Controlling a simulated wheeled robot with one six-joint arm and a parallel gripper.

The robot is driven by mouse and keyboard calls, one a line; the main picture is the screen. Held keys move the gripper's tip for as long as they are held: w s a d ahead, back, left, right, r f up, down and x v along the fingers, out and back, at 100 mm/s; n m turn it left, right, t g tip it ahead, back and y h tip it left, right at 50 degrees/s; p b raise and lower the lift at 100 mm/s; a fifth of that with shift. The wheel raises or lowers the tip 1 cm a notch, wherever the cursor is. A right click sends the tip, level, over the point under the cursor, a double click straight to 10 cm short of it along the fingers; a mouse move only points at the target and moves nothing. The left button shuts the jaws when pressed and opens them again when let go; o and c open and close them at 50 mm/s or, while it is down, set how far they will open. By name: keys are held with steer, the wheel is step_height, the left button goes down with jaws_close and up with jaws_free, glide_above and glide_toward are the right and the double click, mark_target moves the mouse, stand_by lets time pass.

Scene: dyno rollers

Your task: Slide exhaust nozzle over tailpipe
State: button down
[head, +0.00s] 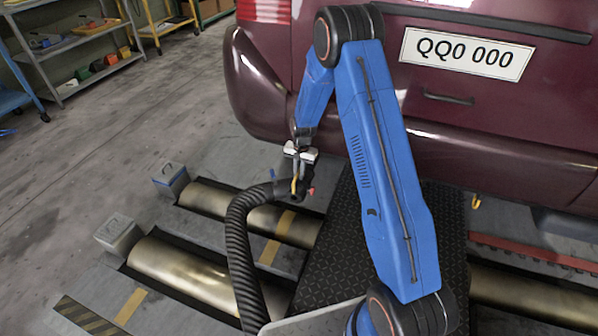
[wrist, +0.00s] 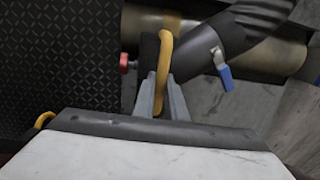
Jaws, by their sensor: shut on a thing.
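The exhaust nozzle (head: 284,188) is a dark tube end on a black corrugated hose (head: 238,240). It hangs below my gripper (head: 298,158) in the head view, behind the maroon car. In the wrist view, my gripper (wrist: 160,95) is shut on the yellow handle (wrist: 165,60) of the nozzle (wrist: 222,42). A blue lever (wrist: 225,77) and a red knob (wrist: 125,64) sit on the nozzle. I cannot make out the tailpipe in either view; the car's rear and my arm may hide it.
The maroon car's bumper (head: 500,165) is close to my arm. A black tread plate (head: 335,240) lies below, with metal rollers (head: 185,275) set into the floor. Shelves (head: 85,45) stand at the far left. The grey floor (head: 90,150) at left is clear.

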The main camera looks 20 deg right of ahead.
steer(key=shift+w+d+r, duration=0.1)
steer(key=shift+w+d, duration=0.5)
steer(key=shift+w, duration=0.25)
steer(key=shift+w+d+f, duration=0.1)
steer(key=shift+w+d, duration=0.5)
steer(key=shift+w, duration=0.2)
steer(key=shift+w+d+r, duration=0.1)
steer(key=shift+w+d, duration=0.5)
steer(key=shift+w, duration=0.25)
stand_by(0.9)
steer(key=shift+w+d, duration=0.15)
steer(key=shift+w, duration=0.05)
stand_by(0.5)
steer(key=shift+f, duration=0.25)
stand_by(1.0)
steer(key=c, duration=1.7)
jaws_free()
steer(key=r, duration=0.5)
steer(key=d+r, duration=0.1)
steer(key=r, duration=0.5)
steer(key=s+r, duration=0.1)
steer(key=r, duration=0.5)
steer(key=shift+s+d+r, duration=0.1)
steer(key=shift+d+r, duration=0.1)
steer(key=shift+r, duration=0.05)
